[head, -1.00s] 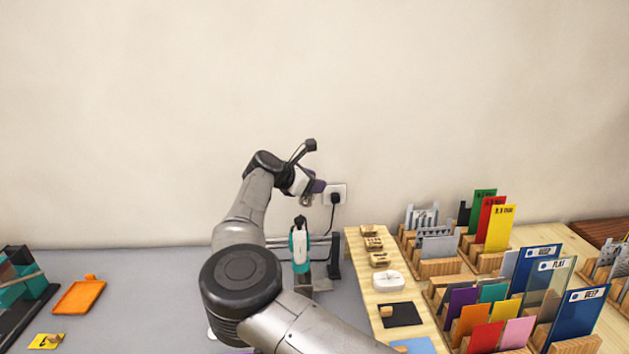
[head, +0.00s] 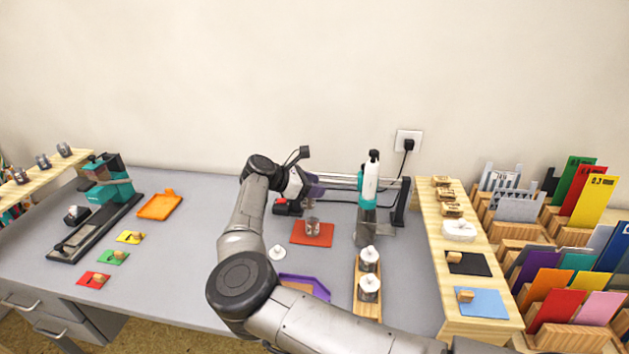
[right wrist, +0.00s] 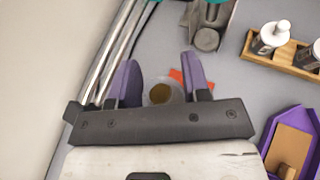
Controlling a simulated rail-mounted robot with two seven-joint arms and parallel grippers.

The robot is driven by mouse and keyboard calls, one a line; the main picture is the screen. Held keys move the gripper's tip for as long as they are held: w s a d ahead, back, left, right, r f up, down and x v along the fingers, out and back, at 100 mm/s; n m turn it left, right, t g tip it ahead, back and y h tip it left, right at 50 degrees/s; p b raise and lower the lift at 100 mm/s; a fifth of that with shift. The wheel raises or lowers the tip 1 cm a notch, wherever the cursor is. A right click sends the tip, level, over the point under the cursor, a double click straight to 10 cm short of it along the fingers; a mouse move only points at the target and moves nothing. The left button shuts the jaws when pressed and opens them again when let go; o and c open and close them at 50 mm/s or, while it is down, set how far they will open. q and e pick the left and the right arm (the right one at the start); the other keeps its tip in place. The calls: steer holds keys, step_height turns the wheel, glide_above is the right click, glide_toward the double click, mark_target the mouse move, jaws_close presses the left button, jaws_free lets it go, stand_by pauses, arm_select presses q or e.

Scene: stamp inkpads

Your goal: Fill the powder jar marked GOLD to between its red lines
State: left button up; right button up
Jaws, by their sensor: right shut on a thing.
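My right gripper (head: 315,189) is over the grey table, left of the teal-and-white tool. In the right wrist view its two purple fingers (right wrist: 158,80) stand apart, closed on a clear round jar (right wrist: 160,94) with brown-gold contents. In the head view a small glass jar (head: 312,228) shows over the orange-red mat (head: 298,238), just below the gripper. I cannot tell whether it touches the mat, and no marking or red line is readable. Several more small jars (head: 43,162) stand on a wooden shelf at the left. My left gripper is out of view.
A teal-and-white tool (head: 370,180) stands upright behind. Two jars with white knobbed lids stand in a wooden tray (head: 359,310). A white knobbed lid (head: 277,253) and a purple tray (head: 318,285) lie in front. A teal press (head: 108,183) stands left; racks of cards fill the right.

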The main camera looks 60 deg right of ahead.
steer(key=m+t, duration=0.1)
steer(key=f+t+b, duration=0.1)
steer(key=shift+w+f+m+t+b, duration=0.25)
steer(key=shift+w+m+t+b, duration=0.05)
steer(key=shift+m+t, duration=0.1)
steer(key=shift+w+f+m+t+y+b, duration=0.15)
steer(key=shift+f+m+t+y+b, duration=0.35)
steer(key=shift+f+t+b, duration=0.5)
steer(key=shift+r, duration=0.25)
